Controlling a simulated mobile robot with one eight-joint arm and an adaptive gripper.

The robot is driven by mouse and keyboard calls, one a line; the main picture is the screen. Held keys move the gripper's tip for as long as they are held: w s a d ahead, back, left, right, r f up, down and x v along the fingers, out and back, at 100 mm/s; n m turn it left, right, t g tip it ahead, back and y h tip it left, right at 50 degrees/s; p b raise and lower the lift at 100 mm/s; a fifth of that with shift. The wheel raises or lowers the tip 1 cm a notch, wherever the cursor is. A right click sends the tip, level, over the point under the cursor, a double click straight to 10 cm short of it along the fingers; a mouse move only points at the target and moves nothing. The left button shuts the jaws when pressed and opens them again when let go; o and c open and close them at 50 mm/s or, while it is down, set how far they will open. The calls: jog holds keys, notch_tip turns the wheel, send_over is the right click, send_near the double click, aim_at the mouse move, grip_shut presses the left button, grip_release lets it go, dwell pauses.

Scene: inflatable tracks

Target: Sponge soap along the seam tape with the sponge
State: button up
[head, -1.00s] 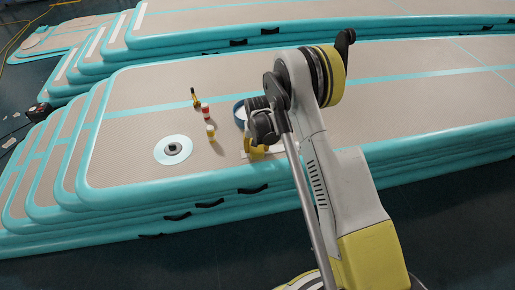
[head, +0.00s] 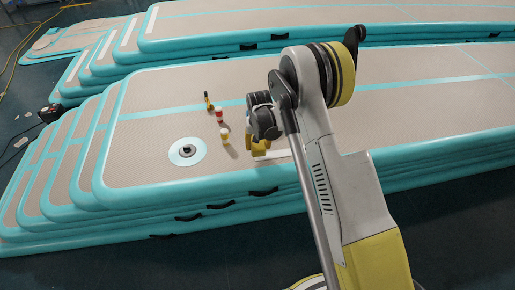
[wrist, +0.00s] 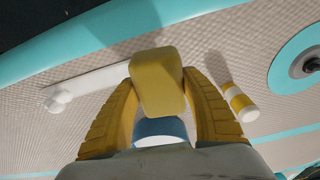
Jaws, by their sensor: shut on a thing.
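My gripper (wrist: 157,92) is shut on the yellow sponge (wrist: 157,72), a block between its two yellow fingers in the wrist view. In the head view my gripper (head: 258,148) is low over the mat, partly hidden by my arm, and the sponge cannot be told apart from it. The seam tape is a white strip (wrist: 95,79) on the beige mat, running left from behind the sponge. It also shows in the head view (head: 272,155). I cannot tell whether the sponge touches the tape. A small white lump (wrist: 58,100) lies at the tape's left end.
A white-and-yellow bottle (wrist: 240,102) stands close right of my gripper. A blue round thing (wrist: 160,128) shows between the fingers. A valve disc (head: 187,152) is on the left. The mat's front edge is near.

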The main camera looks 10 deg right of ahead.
jog(key=shift+r+p, duration=0.6)
jog(key=shift+r, duration=1)
